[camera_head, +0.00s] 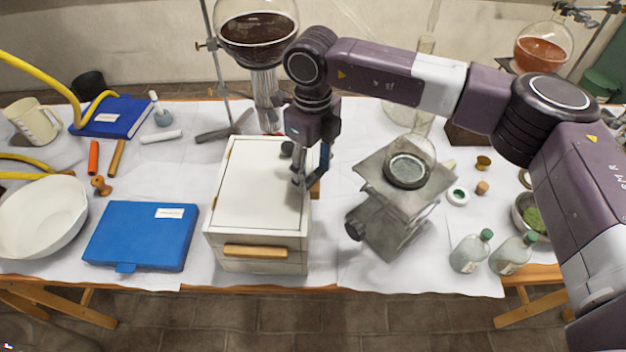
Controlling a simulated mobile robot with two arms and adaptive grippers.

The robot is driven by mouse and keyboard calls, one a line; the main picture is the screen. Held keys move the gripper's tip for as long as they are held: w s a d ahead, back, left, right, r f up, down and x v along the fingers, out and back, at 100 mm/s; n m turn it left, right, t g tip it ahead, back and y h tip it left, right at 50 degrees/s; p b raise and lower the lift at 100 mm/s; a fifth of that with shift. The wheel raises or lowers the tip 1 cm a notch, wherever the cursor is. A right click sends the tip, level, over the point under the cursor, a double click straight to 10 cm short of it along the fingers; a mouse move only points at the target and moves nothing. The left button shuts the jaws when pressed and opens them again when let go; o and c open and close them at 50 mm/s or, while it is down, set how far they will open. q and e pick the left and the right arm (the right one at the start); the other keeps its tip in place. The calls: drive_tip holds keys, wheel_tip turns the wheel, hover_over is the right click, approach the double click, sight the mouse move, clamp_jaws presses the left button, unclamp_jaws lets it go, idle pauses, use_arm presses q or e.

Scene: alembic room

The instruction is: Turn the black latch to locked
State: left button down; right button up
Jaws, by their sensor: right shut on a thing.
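A white box (258,190) with a wooden front handle (255,252) stands on the table in the middle. My right gripper (299,182) points down at the right edge of its lid. It is shut on a small dark part there, which I take to be the black latch; the fingers cover most of it, so its angle cannot be told. A black round knob (287,149) shows on the lid just behind the fingers. My left gripper is not in view.
A metal lab jack (405,187) with a round flask (409,165) stands close to the right of the box. A blue case (140,237) lies to the left. A large flask of dark liquid (257,30) is on a stand behind. Two small bottles (471,251) (512,255) stand front right.

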sight(313, 176)
drive_tip(key=m+b, duration=0.6)
drive_tip(key=shift+w+f, duration=0.1)
drive_tip(key=shift+f, duration=0.05)
drive_tip(key=m+b, duration=0.3)
drive_tip(key=m, duration=0.1)
drive_tip(key=shift+m, duration=0.3)
drive_tip(key=shift+r, duration=0.2)
drive_tip(key=o, duration=1.2)
drive_tip(key=shift+c, duration=0.2)
wheel_tip(313, 176, up, 12)
drive_tip(key=shift+f, duration=0.1)
